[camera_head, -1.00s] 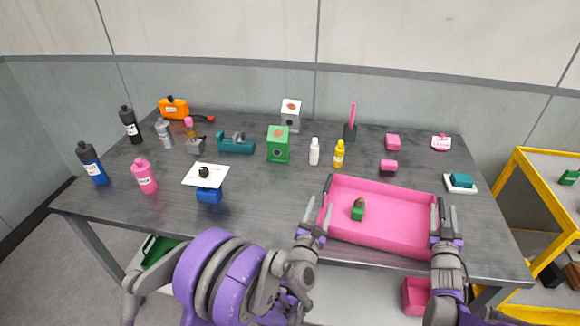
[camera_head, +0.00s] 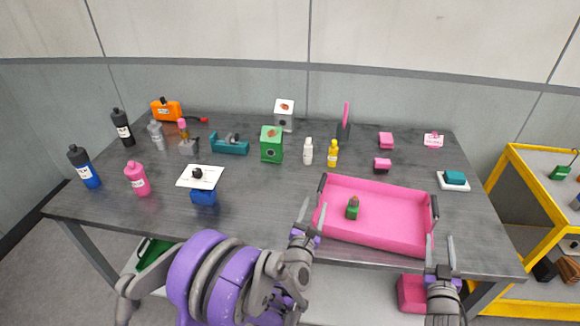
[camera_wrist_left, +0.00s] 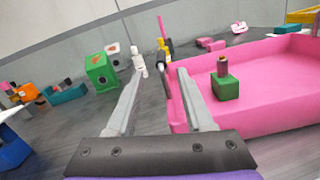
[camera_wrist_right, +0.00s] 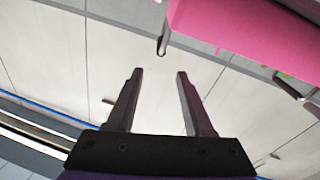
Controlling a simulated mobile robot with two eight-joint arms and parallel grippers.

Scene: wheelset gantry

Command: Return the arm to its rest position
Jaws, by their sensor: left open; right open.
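My left gripper (camera_head: 306,216) is open and empty at the left end of the pink tray (camera_head: 340,245), near the table's front edge. In the left wrist view its two fingers (camera_wrist_left: 157,100) stand apart, with the tray's dark handle beyond them. My right gripper (camera_head: 440,256) is open and empty by the tray's front right corner. In the right wrist view its fingers (camera_wrist_right: 155,95) are spread with nothing between them, and part of the tray (camera_wrist_right: 240,30) shows above. A green block with a brown top (camera_head: 352,209) lies in the tray.
The dark table (camera_head: 262,195) holds several bottles, a green box (camera_head: 271,146), a white box (camera_head: 284,114) and a teal device (camera_head: 230,144) behind and left of the tray. A yellow-framed shelf (camera_head: 515,215) stands at the right. A pink bin (camera_head: 410,292) sits below the table.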

